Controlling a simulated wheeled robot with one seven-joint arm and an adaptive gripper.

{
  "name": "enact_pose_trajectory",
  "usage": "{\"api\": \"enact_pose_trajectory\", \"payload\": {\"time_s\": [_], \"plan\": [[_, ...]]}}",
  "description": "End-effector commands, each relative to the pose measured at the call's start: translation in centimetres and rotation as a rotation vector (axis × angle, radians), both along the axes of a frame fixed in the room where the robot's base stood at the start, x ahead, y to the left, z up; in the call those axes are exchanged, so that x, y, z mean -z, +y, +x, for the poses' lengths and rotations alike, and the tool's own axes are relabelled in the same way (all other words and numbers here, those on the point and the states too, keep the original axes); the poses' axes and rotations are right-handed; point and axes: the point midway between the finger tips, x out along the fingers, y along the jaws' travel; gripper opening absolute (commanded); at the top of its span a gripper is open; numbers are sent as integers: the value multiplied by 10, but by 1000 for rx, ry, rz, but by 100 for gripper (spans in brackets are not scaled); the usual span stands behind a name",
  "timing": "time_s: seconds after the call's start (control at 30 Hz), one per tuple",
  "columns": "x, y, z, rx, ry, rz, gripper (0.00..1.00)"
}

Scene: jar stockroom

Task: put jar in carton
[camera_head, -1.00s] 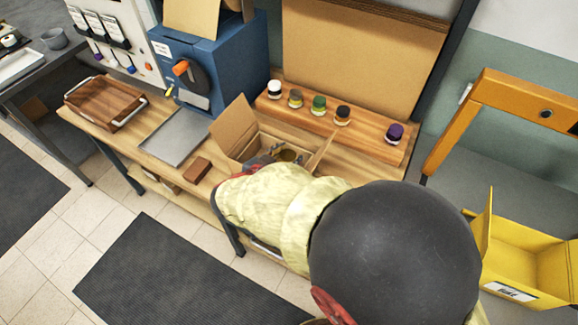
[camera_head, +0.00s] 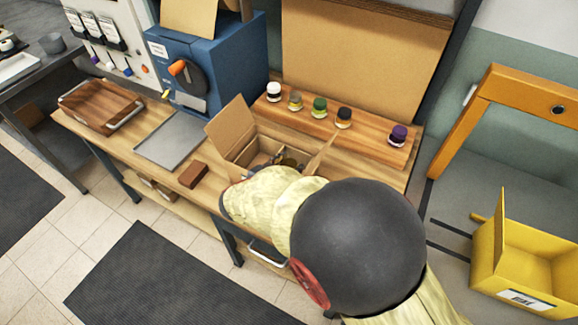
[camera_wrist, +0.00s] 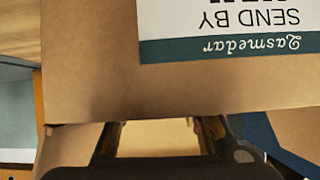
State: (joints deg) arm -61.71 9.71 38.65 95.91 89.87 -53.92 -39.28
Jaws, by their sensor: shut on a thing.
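The open cardboard carton (camera_head: 228,128) stands on the wooden bench with flaps raised. In the wrist view its brown panel (camera_wrist: 90,75) with a white and green label fills the upper part. My gripper (camera_head: 283,161) reaches down at the carton's opening and is partly hidden by my padded arm. In the wrist view the dark fingers of my gripper (camera_wrist: 162,135) show below the panel, set apart. A small brownish round thing, seemingly the held jar (camera_head: 292,161), shows at the fingers in the head view; most of it is hidden.
Several jars stand on a wooden riser behind the carton, including a green one (camera_head: 319,106) and a purple one (camera_head: 398,134). A grey tray (camera_head: 172,139), a brown block (camera_head: 193,175) and a wooden tray (camera_head: 101,107) lie left. A yellow bin (camera_head: 528,262) stands right.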

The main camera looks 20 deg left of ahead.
Motion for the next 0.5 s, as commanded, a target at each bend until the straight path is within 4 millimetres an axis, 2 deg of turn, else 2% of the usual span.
{"api": "enact_pose_trajectory", "payload": {"time_s": [0.5], "plan": [[15,-1,-1,-1,4,-6,3]]}}
